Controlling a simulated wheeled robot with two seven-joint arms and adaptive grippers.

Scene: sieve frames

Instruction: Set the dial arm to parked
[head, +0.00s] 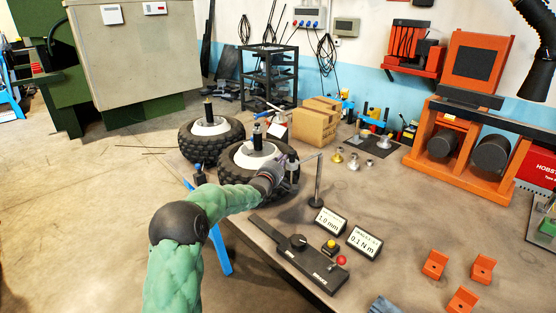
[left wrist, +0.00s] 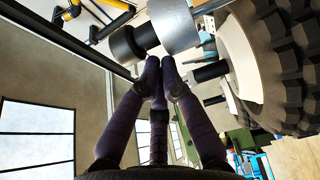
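The dial arm, a thin rod (head: 309,158), reaches left from a slim upright post (head: 318,182) on a round base on the bench. A dark cylindrical piece (head: 292,158) is at its left end. My left gripper (head: 285,176) is by this end, in front of the nearer tyre. In the left wrist view its finger tips (left wrist: 160,72) are drawn together, with nothing visible between them. They are just below a grey cylinder (left wrist: 173,25) with a dark collar; I cannot tell whether they touch it. My right gripper is not in view.
Two knobbly tyres (head: 240,183) stand at the bench's left side. A black control box (head: 298,255) with a knob lies at the front edge, beside two readout cards (head: 330,222). Orange brackets (head: 435,264) are at front right. A cardboard box (head: 313,125) stands behind.

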